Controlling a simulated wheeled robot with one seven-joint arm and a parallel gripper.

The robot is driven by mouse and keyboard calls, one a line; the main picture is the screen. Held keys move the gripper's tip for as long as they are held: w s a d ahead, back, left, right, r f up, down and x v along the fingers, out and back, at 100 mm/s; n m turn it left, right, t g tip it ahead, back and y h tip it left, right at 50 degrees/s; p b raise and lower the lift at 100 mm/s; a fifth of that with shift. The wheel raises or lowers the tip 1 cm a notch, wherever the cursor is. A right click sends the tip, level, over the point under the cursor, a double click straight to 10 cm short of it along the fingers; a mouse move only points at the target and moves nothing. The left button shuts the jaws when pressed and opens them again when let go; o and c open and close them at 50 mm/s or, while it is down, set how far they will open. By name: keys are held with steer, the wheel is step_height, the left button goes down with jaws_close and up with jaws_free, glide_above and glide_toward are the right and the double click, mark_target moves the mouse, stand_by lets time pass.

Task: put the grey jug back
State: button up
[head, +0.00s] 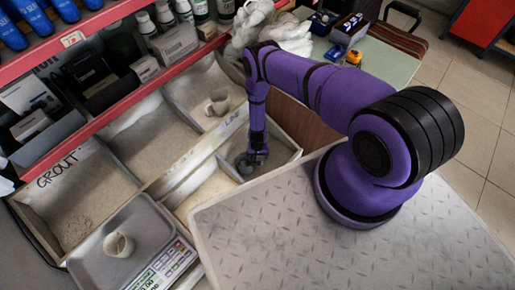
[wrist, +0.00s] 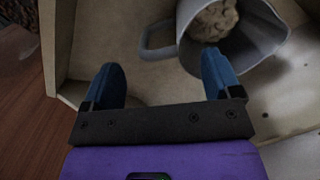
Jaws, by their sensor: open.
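The grey jug (wrist: 250,38) lies tilted in a pale wooden bin compartment, at the upper right of the wrist view. A lump of tan material shows in its mouth. Its loop handle points left, just beyond and between my fingertips. In the head view the jug (head: 243,164) is small and partly hidden by my gripper (head: 257,160). My gripper also shows in the wrist view (wrist: 162,78), with its two blue fingers spread apart and nothing between them. The right finger is close to the jug's body; I cannot tell whether they touch.
A pale jug (head: 217,103) stands in a compartment farther back. Another pale cup (head: 117,245) sits on the scale (head: 130,225) at the lower left. A red-edged shelf (head: 100,45) with bottles and boxes overhangs the bins. Bin walls stand close around my gripper.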

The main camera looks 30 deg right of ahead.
step_height(320, 180, up, 8)
steer(key=shift+w+r, duration=0.2)
steer(key=shift+w, duration=0.05)
steer(key=shift+d, duration=0.1)
